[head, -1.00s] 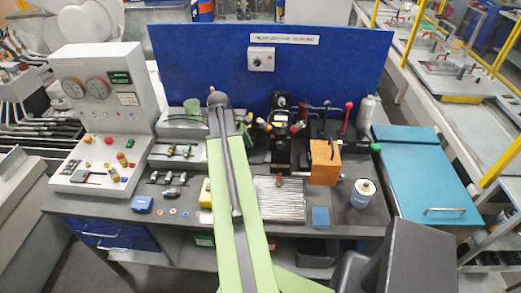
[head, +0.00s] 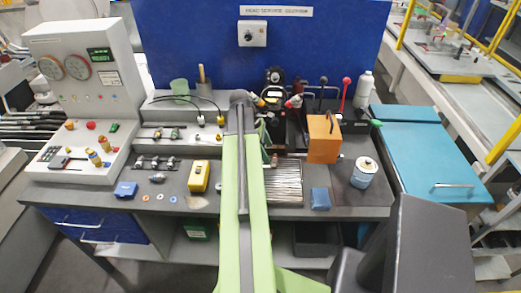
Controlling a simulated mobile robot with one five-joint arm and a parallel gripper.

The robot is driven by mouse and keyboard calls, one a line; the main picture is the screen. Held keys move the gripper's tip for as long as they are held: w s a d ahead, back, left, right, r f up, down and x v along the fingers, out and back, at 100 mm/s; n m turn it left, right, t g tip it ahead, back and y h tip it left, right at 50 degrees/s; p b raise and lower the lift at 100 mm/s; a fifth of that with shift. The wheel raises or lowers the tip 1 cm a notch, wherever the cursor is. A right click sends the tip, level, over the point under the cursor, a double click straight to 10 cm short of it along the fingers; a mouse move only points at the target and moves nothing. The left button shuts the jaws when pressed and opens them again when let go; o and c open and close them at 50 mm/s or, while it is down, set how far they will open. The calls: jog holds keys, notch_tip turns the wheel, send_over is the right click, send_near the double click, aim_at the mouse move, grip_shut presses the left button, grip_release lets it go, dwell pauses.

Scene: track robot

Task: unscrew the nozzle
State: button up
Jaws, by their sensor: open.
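I cannot tell for certain which part is the nozzle. A small copper-coloured cylindrical piece (head: 272,160) stands at the back of a ribbed metal plate (head: 284,186), just right of my green arm. Behind it is a dark device with a round gauge face (head: 275,76) and yellow and red fittings, partly covered by my arm. My arm reaches up the middle of the head view, and its far joint is in front of the bench's back area.
A yellow meter (head: 199,176) and a blue box (head: 126,189) lie left. A gauge panel (head: 78,75) stands far left, a blue board (head: 195,40) behind.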

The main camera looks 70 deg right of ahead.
aim_at(275, 162)
jog(key=b+x, duration=0.3)
jog(key=x, duration=0.2)
jog(key=shift+f, duration=0.15)
jog(key=c, duration=1.2)
jog(key=shift+a, duration=0.1)
